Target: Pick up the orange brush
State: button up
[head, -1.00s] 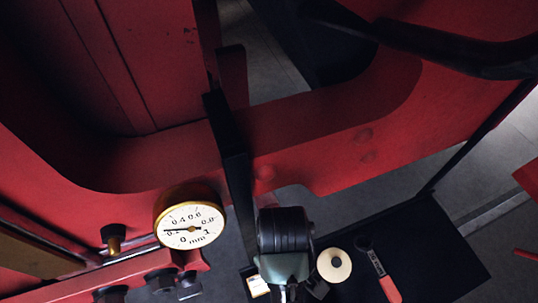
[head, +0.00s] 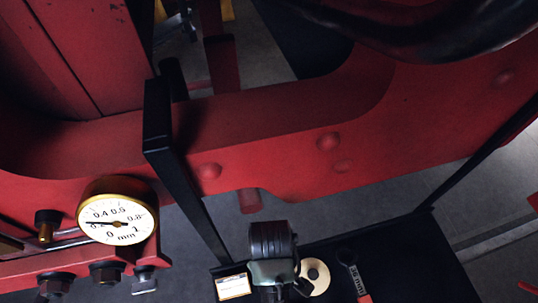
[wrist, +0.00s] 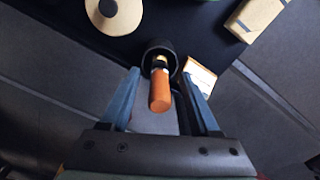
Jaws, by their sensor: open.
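In the wrist view the orange brush (wrist: 160,95) shows its rounded orange handle pointing toward the camera, with a paler band at its far end. My gripper (wrist: 160,76) is open, with one blue-grey finger on each side of the handle. A gap shows on both sides, so the fingers do not visibly touch it.
A red frame, black posts and a dial gauge (head: 117,220) stand close by.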

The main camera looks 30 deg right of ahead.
jog(key=shift+f, duration=1.6)
grip_shut()
